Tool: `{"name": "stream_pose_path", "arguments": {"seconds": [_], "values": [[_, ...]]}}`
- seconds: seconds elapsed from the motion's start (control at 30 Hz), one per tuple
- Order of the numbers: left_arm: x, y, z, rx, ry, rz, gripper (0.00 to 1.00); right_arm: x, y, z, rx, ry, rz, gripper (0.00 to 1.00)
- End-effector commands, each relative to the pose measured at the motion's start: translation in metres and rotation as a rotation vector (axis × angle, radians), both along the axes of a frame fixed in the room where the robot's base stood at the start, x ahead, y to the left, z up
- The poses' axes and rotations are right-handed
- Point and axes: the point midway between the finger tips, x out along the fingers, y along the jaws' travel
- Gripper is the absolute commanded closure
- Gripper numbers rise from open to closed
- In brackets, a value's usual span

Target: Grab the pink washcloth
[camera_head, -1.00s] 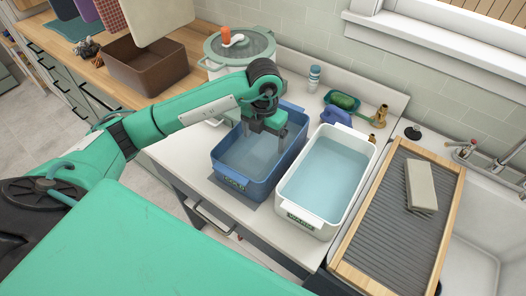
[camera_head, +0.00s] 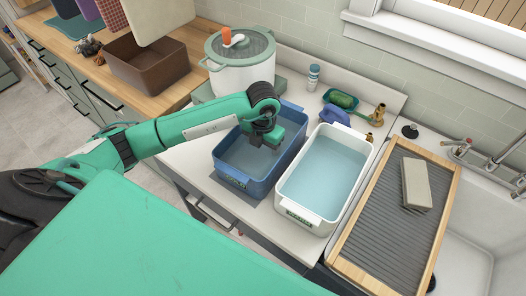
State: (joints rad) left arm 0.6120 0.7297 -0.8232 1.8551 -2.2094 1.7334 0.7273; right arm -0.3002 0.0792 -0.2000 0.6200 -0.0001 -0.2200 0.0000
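I cannot make out a pink washcloth for certain. A reddish-pink patterned cloth (camera_head: 110,14) shows at the top left edge among other cloths. My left gripper (camera_head: 264,144) points down into the blue tub (camera_head: 237,180), over or in its water. Its fingers are dark and small, and I cannot tell how far apart they are. No cloth shows between them. My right gripper is out of view.
A white tub of water (camera_head: 308,217) stands right of the blue one. Further right, a ribbed drying board (camera_head: 385,215) holds a beige block (camera_head: 416,184). A lidded white pot (camera_head: 240,75) and brown bin (camera_head: 150,70) stand behind my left arm. A blue item and green sponge sit behind the tubs.

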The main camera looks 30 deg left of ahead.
Motion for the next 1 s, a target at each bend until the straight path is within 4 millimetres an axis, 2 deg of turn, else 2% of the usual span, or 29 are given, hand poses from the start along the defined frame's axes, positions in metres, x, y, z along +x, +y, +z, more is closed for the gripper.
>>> {"name": "stream_pose_path", "arguments": {"seconds": [0.37, 0.57, 0.77, 1.0], "values": [[0.001, 0.0, 0.002, 0.0, -0.001, 0.0, 0.6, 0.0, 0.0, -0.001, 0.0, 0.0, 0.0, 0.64], [0.001, 0.0, 0.019, -0.001, -0.004, -0.001, 0.6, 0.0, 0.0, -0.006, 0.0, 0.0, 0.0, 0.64], [0.002, 0.0, 0.057, -0.001, -0.008, -0.001, 0.6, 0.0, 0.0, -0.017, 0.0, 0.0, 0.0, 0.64], [0.001, 0.0, 0.115, -0.001, -0.007, -0.001, 0.6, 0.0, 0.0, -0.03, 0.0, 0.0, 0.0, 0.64]]}}
